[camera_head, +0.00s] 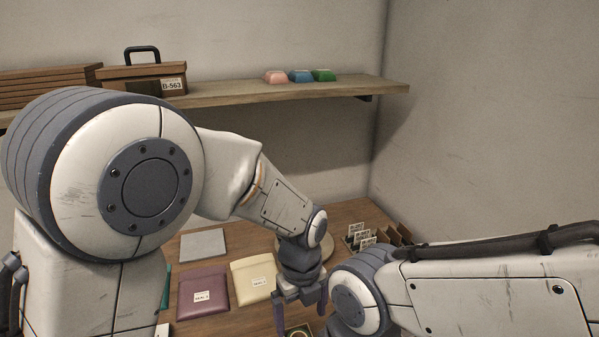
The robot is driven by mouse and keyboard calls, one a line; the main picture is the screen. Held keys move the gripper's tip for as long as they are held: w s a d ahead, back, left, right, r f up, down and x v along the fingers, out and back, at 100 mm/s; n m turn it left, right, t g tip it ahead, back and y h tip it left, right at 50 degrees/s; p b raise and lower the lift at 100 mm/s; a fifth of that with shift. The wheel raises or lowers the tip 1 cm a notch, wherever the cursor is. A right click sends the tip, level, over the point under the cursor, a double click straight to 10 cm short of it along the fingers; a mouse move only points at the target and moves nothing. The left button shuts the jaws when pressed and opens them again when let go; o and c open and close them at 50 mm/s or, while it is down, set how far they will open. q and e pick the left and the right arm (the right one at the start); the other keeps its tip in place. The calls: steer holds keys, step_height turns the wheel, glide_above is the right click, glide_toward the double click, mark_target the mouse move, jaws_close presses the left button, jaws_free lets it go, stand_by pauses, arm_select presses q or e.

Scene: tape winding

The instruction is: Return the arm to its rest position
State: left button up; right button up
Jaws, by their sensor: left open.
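My left arm comes in from the left and reaches over the wooden table (230,325). Its gripper (300,302) points down and is open, close to the table's front middle. A dark round-looking object (299,331) shows partly below the fingers, cut off by the frame's bottom edge. I cannot tell whether the fingers touch it. My right arm crosses the lower right of the view. Its gripper is not visible.
A maroon folder (203,292), a cream folder (252,279) and a grey plate (203,245) lie left of the gripper. Small card holders (359,238) stand at the back right. A wall shelf (260,93) bears boxes and three coloured pieces. My right forearm is close beside the left gripper.

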arm_select(q)
steer(key=s+a+r+n, duration=0.2)
steer(key=s+n, duration=0.6)
steer(key=n, duration=0.3)
steer(key=s+a+r+n+h, duration=0.1)
steer(key=s+a+r+n, duration=0.2)
steer(key=s+n, duration=0.5)
steer(key=n, duration=0.4)
steer(key=shift+s+a+r, duration=0.15)
steer(key=shift+s+r, duration=0.15)
steer(key=shift+s, duration=0.05)
